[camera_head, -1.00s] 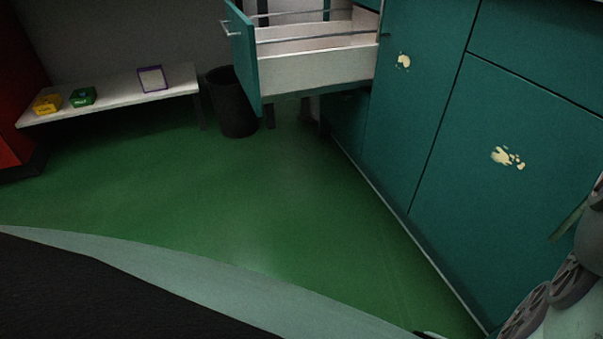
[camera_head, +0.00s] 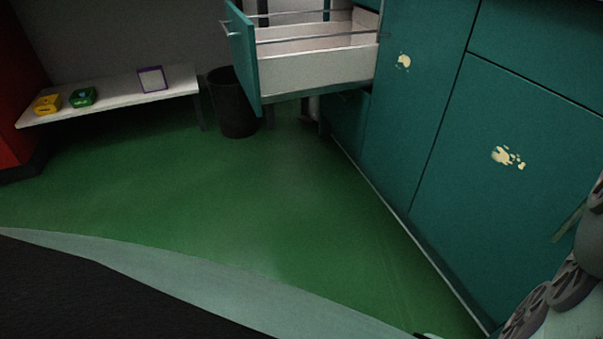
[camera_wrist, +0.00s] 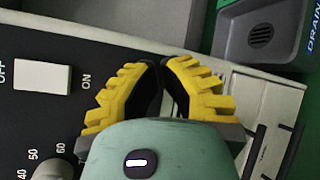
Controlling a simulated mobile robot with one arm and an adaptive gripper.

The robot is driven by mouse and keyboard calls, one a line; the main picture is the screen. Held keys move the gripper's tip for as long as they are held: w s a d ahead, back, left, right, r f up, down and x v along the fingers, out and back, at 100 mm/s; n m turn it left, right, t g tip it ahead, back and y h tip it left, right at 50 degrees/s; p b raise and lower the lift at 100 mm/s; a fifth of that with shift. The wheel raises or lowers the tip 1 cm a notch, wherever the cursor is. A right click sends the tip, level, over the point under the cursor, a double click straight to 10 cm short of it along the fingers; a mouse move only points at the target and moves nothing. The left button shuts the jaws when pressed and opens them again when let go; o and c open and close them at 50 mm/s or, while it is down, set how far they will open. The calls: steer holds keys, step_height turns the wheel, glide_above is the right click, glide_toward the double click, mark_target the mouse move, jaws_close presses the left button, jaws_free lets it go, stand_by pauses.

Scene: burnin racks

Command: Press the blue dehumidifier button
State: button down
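No blue button shows in either view, and nothing in view is clearly a dehumidifier. In the wrist view my gripper (camera_wrist: 160,68) has yellow toothed fingers whose tips come together, with nothing seen held between them. It is over the edge of a black panel (camera_wrist: 92,122). The panel carries a white OFF/ON switch (camera_wrist: 42,76) and a dial (camera_wrist: 50,170) marked 40, 50, 60, partly cut off. My gripper is not visible in the head view.
A grey basin (camera_wrist: 222,45) with a drain grate lies upper right in the wrist view. In the head view a drawer (camera_head: 315,72) stands open beside teal cabinets (camera_head: 430,110). A black bin (camera_head: 232,105) and a low bench (camera_head: 120,98) stand behind. Green floor (camera_head: 220,190) is clear.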

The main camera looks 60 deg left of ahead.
stand_by(0.6)
steer(key=shift+s+a, duration=0.2)
steer(key=shift+s, duration=0.5)
steer(key=s, duration=0.2)
steer(key=s+a, duration=0.1)
steer(key=s, duration=0.2)
steer(key=shift+w+a+p, duration=0.1)
steer(key=shift+w+p, duration=0.05)
steer(key=shift+p, duration=0.15)
stand_by(0.6)
